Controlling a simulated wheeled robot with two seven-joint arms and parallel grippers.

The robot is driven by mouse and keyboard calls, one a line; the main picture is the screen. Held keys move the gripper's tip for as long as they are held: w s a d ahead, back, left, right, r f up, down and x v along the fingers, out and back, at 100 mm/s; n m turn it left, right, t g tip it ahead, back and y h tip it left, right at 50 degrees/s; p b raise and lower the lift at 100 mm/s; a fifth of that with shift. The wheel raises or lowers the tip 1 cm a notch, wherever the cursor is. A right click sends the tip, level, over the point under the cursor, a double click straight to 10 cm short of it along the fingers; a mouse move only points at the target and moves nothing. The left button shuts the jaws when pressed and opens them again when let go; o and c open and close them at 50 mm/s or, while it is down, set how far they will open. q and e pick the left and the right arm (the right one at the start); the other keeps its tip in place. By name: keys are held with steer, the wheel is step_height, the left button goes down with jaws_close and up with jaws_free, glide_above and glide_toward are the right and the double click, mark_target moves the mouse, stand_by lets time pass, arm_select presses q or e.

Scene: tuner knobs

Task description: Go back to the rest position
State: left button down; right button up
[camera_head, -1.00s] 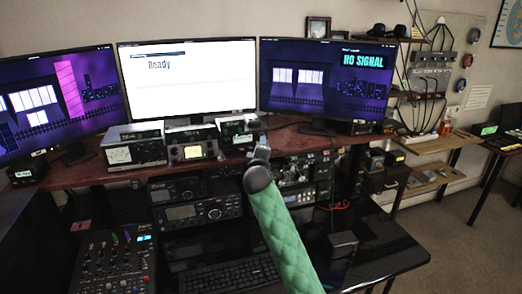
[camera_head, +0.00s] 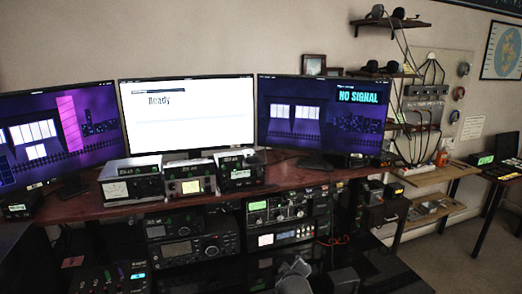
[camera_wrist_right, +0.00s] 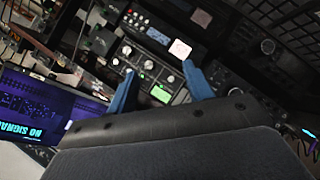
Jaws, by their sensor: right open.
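My right gripper shows in the right wrist view (camera_wrist_right: 162,76) with its two blue fingers spread apart and nothing between them. A grey part of my right arm's end (camera_head: 294,274) shows at the bottom middle of the head view, low in front of the desk; its fingers cannot be made out there. Three tuner boxes stand side by side on the desk shelf: a left one (camera_head: 131,188), a middle one with a lit meter (camera_head: 190,186) and a right one (camera_head: 240,178). My left gripper is not in view.
Three monitors stand behind the boxes: left (camera_head: 60,135), middle (camera_head: 187,120), right (camera_head: 320,118). Radios (camera_head: 190,248) and a rack unit (camera_head: 283,210) sit under the wooden shelf (camera_head: 90,211). A side shelf (camera_head: 428,174) stands to the right. Floor at the far right is clear.

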steer(key=s+d+f+m+g, duration=0.25)
steer(key=s+d+f, duration=0.2)
steer(key=s, duration=0.95)
steer(key=s+d+f+m+g+y, duration=0.1)
steer(key=s+d+f+m+g, duration=0.25)
steer(key=s, duration=1.05)
steer(key=s+d+f+m+g, duration=0.1)
steer(key=s+d+f+g, duration=0.4)
steer(key=s, duration=0.9)
steer(key=w+a+f+t, duration=0.1)
steer(key=a+f, duration=0.1)
steer(key=f, duration=0.9)
steer(key=w+a+f, duration=0.1)
steer(key=f, duration=1)
steer(key=s+f, duration=0.4)
steer(key=f, duration=0.8)
steer(key=s+a+f+g, duration=0.1)
steer(key=s+f, duration=0.2)
steer(key=f, duration=0.9)
steer(key=shift+s+y, duration=0.3)
steer(key=shift+s, duration=0.1)
